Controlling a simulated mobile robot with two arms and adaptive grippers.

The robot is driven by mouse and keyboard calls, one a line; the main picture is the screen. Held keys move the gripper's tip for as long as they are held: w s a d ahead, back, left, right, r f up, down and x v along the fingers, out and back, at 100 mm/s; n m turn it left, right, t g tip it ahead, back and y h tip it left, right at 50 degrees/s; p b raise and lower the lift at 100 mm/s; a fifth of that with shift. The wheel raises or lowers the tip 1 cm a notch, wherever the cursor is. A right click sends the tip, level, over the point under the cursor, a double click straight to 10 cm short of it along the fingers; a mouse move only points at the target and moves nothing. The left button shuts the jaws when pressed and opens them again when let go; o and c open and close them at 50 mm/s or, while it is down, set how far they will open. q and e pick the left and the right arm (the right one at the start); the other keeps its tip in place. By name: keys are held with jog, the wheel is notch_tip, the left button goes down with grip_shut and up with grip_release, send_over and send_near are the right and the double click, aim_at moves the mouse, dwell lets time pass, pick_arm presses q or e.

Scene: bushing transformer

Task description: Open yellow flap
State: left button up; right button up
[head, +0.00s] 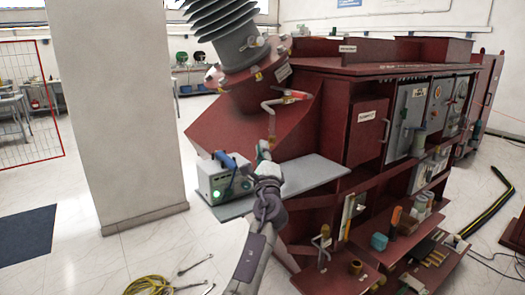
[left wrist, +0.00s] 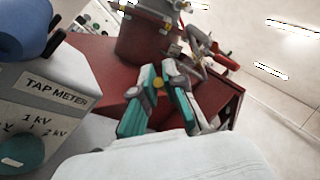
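My left gripper (head: 264,150) is raised beside the tan bent pipe (head: 270,122) under the red-handled valve (head: 290,97) on the dark red transformer (head: 335,110). Its teal fingers (left wrist: 162,75) lean together at the tips in the left wrist view. A small yellow round part (left wrist: 158,83) shows between these tips; I cannot tell whether they touch it or whether it is the flap. Another small yellow part (head: 258,76) sits on the flange under the grey bushing. No clear yellow flap stands out. My right gripper is not in view.
A tap meter box (head: 220,178) with a green light and a blue item on it stands on a grey shelf (head: 305,177), close left of my left gripper. Tools and a yellow cable (head: 150,285) lie on the floor. A pillar (head: 120,100) stands at left.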

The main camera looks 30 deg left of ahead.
pick_arm(q)
grip_shut()
jog(key=shift+s+a+r+m+h+p, duration=0.15)
jog(key=shift+m+h+p, duration=0.15)
jog(key=shift+p, duration=0.2)
jog(key=m+t+h, duration=0.1)
jog(key=h, duration=0.1)
jog(key=a+m+t+h+p, duration=0.1)
jog(key=m+t+h+p, duration=0.1)
jog(key=h, duration=0.1)
jog(key=shift+s+a+f+h, duration=0.1)
jog(key=shift+a+f+h, duration=0.1)
jog(key=shift+f+h, duration=0.1)
jog(key=o, duration=0.6)
grip_release()
jog(key=shift+o, duration=0.2)
jog(key=shift+r, duration=0.1)
